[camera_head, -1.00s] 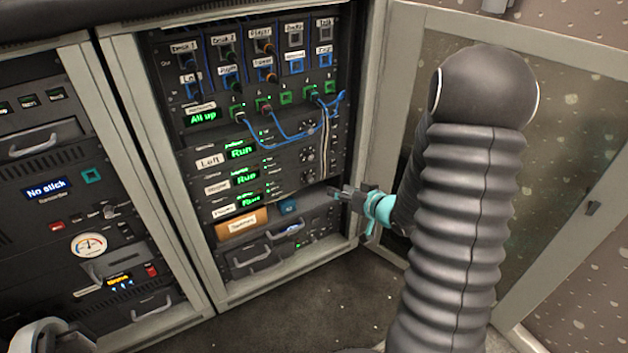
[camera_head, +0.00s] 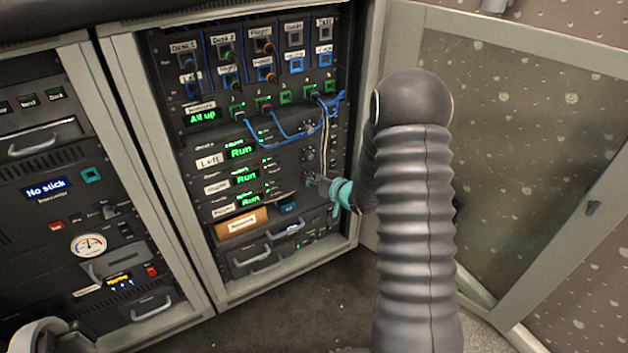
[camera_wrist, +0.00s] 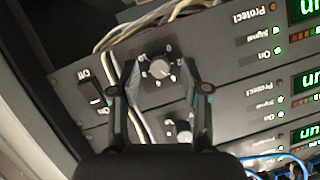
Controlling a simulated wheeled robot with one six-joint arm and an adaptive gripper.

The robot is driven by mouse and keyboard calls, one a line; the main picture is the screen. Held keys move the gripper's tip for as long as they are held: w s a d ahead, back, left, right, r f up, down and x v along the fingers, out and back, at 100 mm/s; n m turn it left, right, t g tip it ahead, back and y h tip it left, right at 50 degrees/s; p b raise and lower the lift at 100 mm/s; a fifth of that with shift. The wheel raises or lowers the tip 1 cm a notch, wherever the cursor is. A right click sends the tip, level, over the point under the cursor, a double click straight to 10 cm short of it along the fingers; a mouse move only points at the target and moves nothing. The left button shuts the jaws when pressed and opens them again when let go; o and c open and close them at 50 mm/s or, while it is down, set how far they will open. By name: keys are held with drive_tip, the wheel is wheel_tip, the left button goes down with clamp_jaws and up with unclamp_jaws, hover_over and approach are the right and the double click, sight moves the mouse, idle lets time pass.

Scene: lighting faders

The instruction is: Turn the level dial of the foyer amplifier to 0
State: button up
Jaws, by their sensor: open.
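The foyer amplifier (camera_head: 223,211) appears to be the lowest of the stacked amplifiers in the right rack, its label small and its display reading "Run". In the wrist view its level dial (camera_wrist: 158,68) is a round knob with a pale face on a dark panel, with marks around it. I cannot tell its setting. My gripper (camera_wrist: 162,72) is open, with one finger on each side of this dial; contact is not clear. In the head view my gripper (camera_head: 314,181) is at the amplifiers' right side and hides the dial.
Another dial (camera_wrist: 184,135) sits close to the right finger. A rocker switch (camera_wrist: 95,92) marked "Off" is left of the left finger. Pale cables (camera_wrist: 140,120) hang beside the dials. The open cabinet door (camera_head: 520,150) stands right.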

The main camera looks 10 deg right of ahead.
clamp_jaws()
drive_tip(key=shift+f+b, duration=0.1)
drive_tip(key=shift+b, duration=0.45)
drive_tip(key=shift+s+a+f+n+t+h+b, duration=0.2)
drive_tip(key=shift+n+t+h+b, duration=0.85)
drive_tip(key=shift+n+b, duration=1.25)
drive_tip(key=shift+w+a+f+n+t+h+b, duration=0.2)
drive_tip(key=shift+n+t+h+b, duration=0.9)
drive_tip(key=shift+n, duration=1.95)
drive_tip(key=shift+s+a+n+t+h+b, duration=0.25)
drive_tip(key=shift+n+t+h+b, duration=0.3)
drive_tip(key=shift+n+h+b, duration=1.35)
drive_tip(key=shift+n+y+b, duration=0.35)
drive_tip(key=shift+n+y, duration=0.2)
drive_tip(key=shift+n, duration=0.3)
